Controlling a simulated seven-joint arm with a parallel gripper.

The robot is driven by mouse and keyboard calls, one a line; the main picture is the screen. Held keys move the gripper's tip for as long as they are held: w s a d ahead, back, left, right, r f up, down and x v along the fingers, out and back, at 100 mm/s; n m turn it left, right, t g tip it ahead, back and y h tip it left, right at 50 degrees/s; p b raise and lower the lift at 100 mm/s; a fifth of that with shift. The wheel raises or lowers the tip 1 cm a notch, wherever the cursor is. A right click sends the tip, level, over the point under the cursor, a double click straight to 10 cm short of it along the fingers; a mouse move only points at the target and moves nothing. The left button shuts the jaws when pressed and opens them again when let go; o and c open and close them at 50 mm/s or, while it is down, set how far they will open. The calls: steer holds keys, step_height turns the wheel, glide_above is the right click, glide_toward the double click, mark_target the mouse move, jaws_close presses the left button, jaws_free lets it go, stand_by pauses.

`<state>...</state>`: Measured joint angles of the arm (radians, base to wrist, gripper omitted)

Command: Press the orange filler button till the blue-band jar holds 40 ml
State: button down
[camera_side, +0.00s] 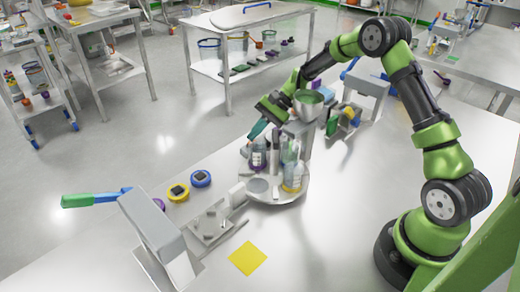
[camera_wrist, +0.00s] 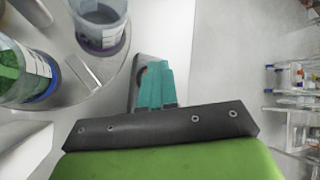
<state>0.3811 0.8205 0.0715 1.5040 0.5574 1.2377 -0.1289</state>
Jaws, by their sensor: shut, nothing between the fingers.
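My gripper (camera_side: 258,130) is shut and empty, with its teal fingers pointing down beside the filler. In the wrist view its fingers (camera_wrist: 155,87) lie over a grey block. A small orange patch (camera_wrist: 143,71), which looks like the filler button, shows at their left edge, mostly hidden; I cannot tell whether they touch it. The blue-band jar (camera_wrist: 40,90) shows at the left of the wrist view, with green contents and a white label; its fill level is not readable. The filler's hopper (camera_side: 308,103) holds green material above the round platform (camera_side: 272,200).
A purple-band jar (camera_wrist: 100,28) and a yellow-band jar (camera_side: 292,178) stand on the platform. A grey stand (camera_side: 155,232), a blue round device (camera_side: 200,178), a yellow one (camera_side: 178,192) and a yellow square (camera_side: 248,258) are on the bench.

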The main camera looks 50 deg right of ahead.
steer(key=shift+r, duration=0.65)
steer(key=shift+r, duration=2.5)
steer(key=shift+a+r, duration=0.15)
steer(key=shift+r, duration=0.05)
steer(key=s+a+r+n+t+h, duration=0.1)
steer(key=s+a+r+n+h, duration=0.2)
steer(key=s+r, duration=0.5)
steer(key=s+a+r+n+t+h, duration=0.1)
steer(key=s+a+r+n+h, duration=0.15)
steer(key=s+r, duration=0.55)
steer(key=s+f+n+t+h, duration=0.1)
steer(key=s+f+n+t, duration=0.1)
steer(key=s, duration=0.9)
steer(key=shift+s+f+n, duration=0.2)
steer(key=shift+f+n, duration=0.25)
steer(key=shift+n, duration=0.1)
